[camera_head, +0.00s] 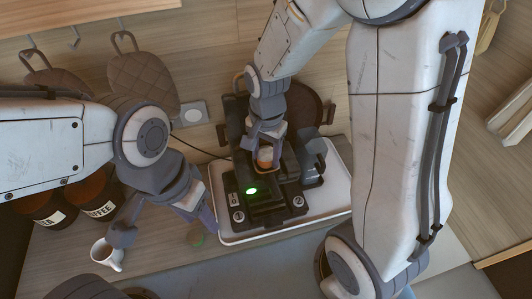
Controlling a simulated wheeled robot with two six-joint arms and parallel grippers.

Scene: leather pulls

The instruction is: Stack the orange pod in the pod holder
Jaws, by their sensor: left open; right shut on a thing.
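My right gripper (267,148) is shut on the orange pod (265,157), a small piece with a pale top and orange below. It holds the pod upright at the middle of the black machine (290,207). The fingers hide part of the pod, and I cannot tell whether the pod touches what is under it. I cannot clearly make out the pod holder; it may be part of the dark structure around the pod. My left gripper (162,222) is open and empty over the counter, left of the machine.
The machine, with a lit green light (251,190), stands on a white tray (228,237). Oven mitts (143,80) hang behind.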

